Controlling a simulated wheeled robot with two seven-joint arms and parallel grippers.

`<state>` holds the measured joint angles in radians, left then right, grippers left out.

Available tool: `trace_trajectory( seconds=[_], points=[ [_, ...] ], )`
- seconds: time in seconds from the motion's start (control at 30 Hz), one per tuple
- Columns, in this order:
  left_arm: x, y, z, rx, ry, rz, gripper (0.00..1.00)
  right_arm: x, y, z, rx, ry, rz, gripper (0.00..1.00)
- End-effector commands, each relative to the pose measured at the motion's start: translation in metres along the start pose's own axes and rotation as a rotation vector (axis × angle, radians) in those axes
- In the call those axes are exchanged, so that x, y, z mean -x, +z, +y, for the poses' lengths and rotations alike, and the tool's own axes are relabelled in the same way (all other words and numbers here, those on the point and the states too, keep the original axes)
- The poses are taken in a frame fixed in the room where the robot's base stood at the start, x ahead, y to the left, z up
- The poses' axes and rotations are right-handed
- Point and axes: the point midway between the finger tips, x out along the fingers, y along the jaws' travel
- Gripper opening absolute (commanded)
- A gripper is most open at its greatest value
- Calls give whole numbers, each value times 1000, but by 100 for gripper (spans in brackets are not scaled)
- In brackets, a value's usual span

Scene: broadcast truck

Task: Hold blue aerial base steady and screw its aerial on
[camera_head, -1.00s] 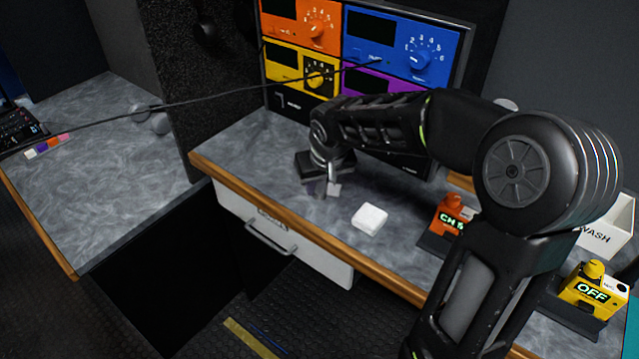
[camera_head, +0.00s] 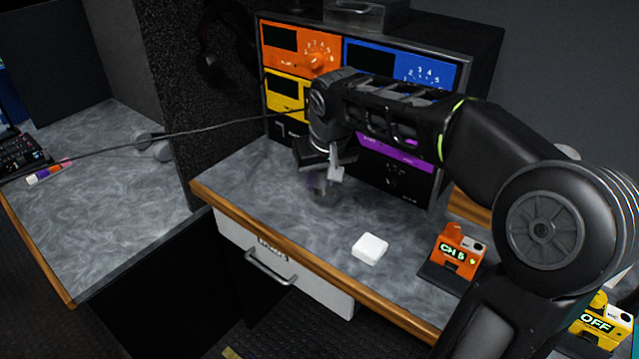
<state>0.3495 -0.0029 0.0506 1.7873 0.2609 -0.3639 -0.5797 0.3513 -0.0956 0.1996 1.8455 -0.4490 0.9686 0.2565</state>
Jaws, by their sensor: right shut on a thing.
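My right gripper (camera_head: 328,178) is above the counter in front of the rack, pointing down. It is shut on a small dark thing (camera_head: 319,186), too blurred and covered by the fingers to name. I cannot make out a blue aerial base or a separate aerial in this view. A blue rack panel (camera_head: 420,62) is partly covered by my right arm. My left gripper is not in view.
The grey counter (camera_head: 255,190) holds a white block (camera_head: 370,249), an orange pack reading CH 5 (camera_head: 458,251) and a yellow OFF pack (camera_head: 598,320). A dark cable (camera_head: 190,132) crosses at the left. The counter left of my gripper is clear.

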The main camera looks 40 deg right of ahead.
Motion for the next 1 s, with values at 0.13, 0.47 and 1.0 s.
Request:
trace_trajectory(
  seconds=[0.13, 0.47, 1.0],
  points=[
    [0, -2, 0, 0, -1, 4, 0, 0, 0, 0, 0, 0, 0, 0],
    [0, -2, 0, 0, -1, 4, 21, 0, 0, 0, 0, 0, 0, 0],
    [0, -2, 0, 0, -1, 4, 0, 0, 0, 0, 0, 0, 1, 0]
  ],
)
